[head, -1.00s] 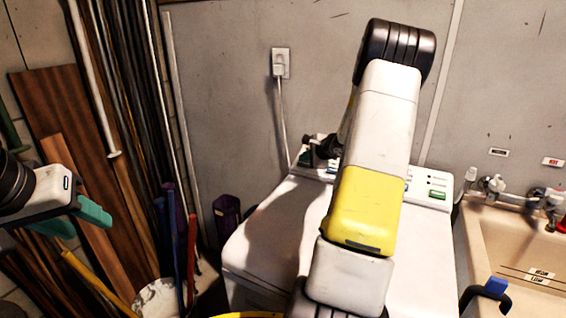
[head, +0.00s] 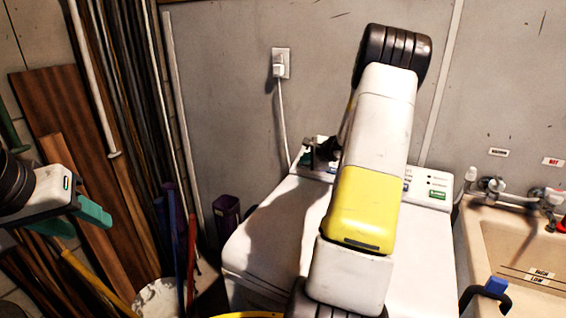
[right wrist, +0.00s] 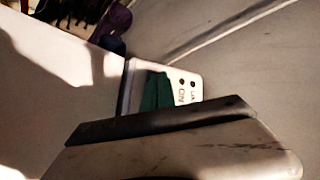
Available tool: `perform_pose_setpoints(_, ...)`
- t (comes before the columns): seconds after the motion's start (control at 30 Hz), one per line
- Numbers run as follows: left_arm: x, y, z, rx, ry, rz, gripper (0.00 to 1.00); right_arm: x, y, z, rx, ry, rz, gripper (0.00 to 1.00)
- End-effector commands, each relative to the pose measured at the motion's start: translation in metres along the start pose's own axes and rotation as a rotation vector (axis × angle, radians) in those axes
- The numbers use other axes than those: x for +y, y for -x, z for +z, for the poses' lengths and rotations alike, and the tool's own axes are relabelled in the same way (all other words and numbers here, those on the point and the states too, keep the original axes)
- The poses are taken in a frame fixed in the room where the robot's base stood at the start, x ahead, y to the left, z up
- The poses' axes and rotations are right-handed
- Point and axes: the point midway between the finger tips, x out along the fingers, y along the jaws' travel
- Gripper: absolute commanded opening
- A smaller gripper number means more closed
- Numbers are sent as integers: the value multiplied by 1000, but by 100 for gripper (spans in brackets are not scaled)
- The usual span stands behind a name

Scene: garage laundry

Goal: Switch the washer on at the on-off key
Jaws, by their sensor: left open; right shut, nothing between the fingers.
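The white washer (head: 268,240) stands against the back wall, with its control panel (head: 438,181) along the rear edge. My right arm reaches across its top and hides the middle of the panel. My right gripper (head: 306,157) is shut and empty at the panel's left end. My left gripper (head: 74,221) is open and empty at the far left, away from the washer.
A beige sink (head: 490,235) with taps (head: 492,185) stands right of the washer. Boards and poles (head: 100,150) lean at the left, with a white bucket (head: 158,298) below. A plugged-in cord (head: 281,100) runs down the wall behind the washer.

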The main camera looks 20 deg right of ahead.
Motion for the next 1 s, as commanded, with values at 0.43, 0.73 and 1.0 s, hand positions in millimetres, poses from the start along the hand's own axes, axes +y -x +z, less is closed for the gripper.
perform_pose_setpoints(0.43,0,0,0,0,0,0,45,3,-4,-3,1,0,1,0)
perform_pose_setpoints(0.73,0,0,0,0,0,0,45,5,-5,-5,3,-2,3,0)
perform_pose_setpoints(1.0,0,0,0,0,0,0,45,6,-6,-6,4,-3,5,0)
